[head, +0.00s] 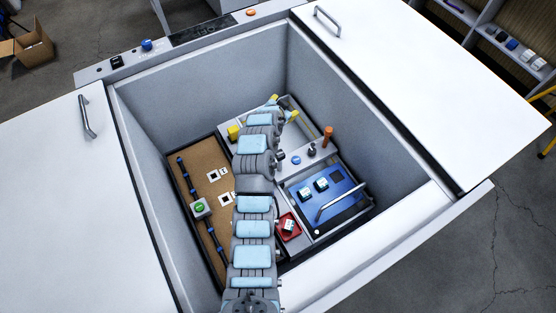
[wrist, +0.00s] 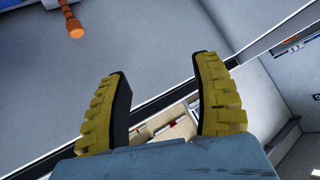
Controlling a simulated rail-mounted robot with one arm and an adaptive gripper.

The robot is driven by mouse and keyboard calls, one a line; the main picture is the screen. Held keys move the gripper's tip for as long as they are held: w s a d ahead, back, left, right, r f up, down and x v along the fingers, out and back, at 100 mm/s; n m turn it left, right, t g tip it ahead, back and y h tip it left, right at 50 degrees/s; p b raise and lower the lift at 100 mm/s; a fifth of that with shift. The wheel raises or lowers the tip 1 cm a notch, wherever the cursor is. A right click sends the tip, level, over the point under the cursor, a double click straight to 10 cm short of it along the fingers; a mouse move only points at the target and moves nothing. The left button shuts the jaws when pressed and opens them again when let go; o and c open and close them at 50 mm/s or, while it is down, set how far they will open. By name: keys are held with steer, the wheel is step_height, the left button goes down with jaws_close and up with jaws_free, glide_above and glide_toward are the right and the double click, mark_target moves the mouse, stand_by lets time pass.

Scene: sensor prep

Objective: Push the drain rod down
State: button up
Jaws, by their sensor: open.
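An orange-capped upright rod (head: 328,134), which looks like the drain rod, stands at the right of the grey panel inside the sunken bay. In the wrist view an orange rod end (wrist: 74,27) shows at the upper left, apart from my fingers. My gripper (head: 284,107) is over the far part of the bay, to the left of the rod in the head view. Its yellow ridged fingers (wrist: 160,70) are spread with nothing between them. The lower part of the rod is hard to make out in the head view.
A blue-floored tray (head: 344,205) with a metal handle lies in front of the rod. A brown board (head: 190,172) lies left of my arm, and a red block (head: 285,233) sits near the tray. Grey bay walls (head: 205,85) and white lids (head: 405,75) surround the space.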

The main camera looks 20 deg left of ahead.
steer(key=s+a+f+m+g+h+b, duration=0.2)
steer(key=s+f+g+b, duration=0.1)
steer(key=f+b, duration=0.2)
steer(key=m+g+h+b, duration=0.2)
steer(key=g+b, duration=0.2)
glide_toward(279, 153)
steer(key=b+x, duration=0.3)
steer(key=x, duration=0.5)
steer(key=shift+s+d+f+b, duration=0.1)
steer(key=shift+f+b, duration=0.05)
steer(key=shift+b, duration=0.25)
steer(key=shift+b+x, duration=0.3)
steer(key=shift+x, duration=1.05)
